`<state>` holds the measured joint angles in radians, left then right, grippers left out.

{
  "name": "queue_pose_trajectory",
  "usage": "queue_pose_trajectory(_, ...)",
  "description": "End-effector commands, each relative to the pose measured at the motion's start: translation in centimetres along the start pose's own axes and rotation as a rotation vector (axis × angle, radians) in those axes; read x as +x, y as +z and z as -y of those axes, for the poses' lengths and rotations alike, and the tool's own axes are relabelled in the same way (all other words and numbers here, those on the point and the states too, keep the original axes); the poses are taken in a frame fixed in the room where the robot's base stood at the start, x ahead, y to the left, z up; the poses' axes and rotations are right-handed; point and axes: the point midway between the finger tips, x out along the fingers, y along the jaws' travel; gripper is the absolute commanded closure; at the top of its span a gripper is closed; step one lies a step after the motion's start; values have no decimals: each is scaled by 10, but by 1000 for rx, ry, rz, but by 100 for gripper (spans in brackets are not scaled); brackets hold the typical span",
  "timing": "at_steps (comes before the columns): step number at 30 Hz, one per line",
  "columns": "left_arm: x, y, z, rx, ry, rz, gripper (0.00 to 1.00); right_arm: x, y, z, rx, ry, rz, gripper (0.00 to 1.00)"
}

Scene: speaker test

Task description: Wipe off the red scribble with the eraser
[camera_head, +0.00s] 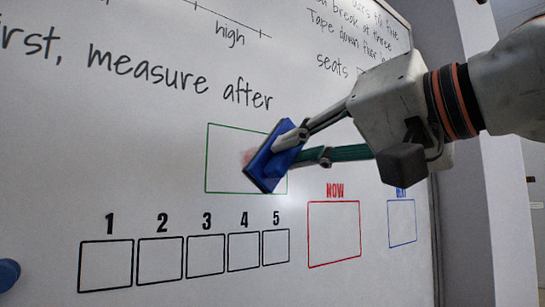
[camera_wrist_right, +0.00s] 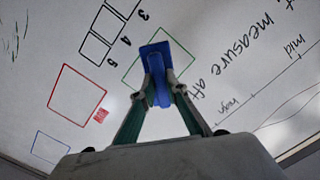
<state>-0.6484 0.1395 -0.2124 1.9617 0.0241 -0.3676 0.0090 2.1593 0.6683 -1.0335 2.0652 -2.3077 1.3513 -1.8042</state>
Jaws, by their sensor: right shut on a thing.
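The whiteboard (camera_head: 180,120) fills most of the head view. A green outlined box (camera_head: 222,183) is drawn on it. A faint reddish smear (camera_head: 249,157), which looks like part of the red scribble, shows in the box at the eraser's left edge; the eraser hides the area behind it. My right gripper (camera_head: 292,149) is shut on the blue eraser (camera_head: 268,168), which is tilted over the right part of the green box, at or very near the board. The right wrist view shows the eraser (camera_wrist_right: 154,50) between both fingers (camera_wrist_right: 162,90). My left gripper is not in view.
Below are several numbered black boxes (camera_head: 190,258), a red box (camera_head: 334,234) marked NOW and a smaller blue box (camera_head: 402,222). Handwriting (camera_head: 135,72) runs above. A blue round thing (camera_head: 8,273) shows at the left edge. The board's right edge (camera_head: 436,240) lies beyond the blue box.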

Motion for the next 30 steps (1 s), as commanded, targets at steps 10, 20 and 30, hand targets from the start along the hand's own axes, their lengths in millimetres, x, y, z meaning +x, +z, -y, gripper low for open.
queue_pose_trajectory(10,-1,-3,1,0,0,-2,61,28,-3,0,1,1,1,100)
queue_pose_trajectory(20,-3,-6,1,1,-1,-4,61,59,-6,0,2,2,0,100)
queue_pose_trajectory(30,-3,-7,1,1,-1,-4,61,70,-7,0,0,2,-1,100)
